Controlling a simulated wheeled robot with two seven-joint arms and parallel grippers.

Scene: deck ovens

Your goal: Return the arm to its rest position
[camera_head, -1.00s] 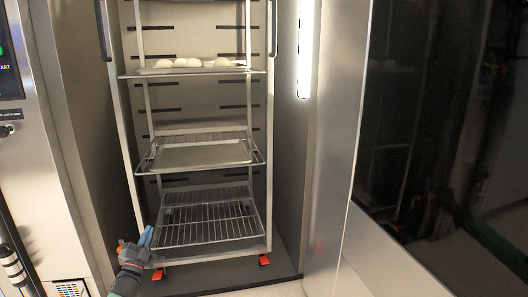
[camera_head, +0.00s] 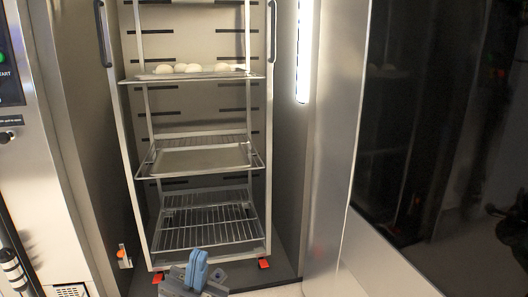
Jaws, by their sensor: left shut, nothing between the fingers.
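My left gripper (camera_head: 197,270) is at the bottom of the head view, in front of the foot of the rack. Its blue fingers are together with nothing between them. The metal rack (camera_head: 267,170) stands upright inside the oven chamber behind it. The gripper hides part of the rack's lower front edge; I cannot tell whether it touches it. My right gripper is not in view.
An upper tray (camera_head: 140,77) holds several pale dough pieces (camera_head: 193,68). A bare tray (camera_head: 205,157) lies on the middle shelf, above an empty wire shelf (camera_head: 205,228). The shiny open door (camera_head: 335,150) stands at right. A control panel (camera_head: 8,75) is at left.

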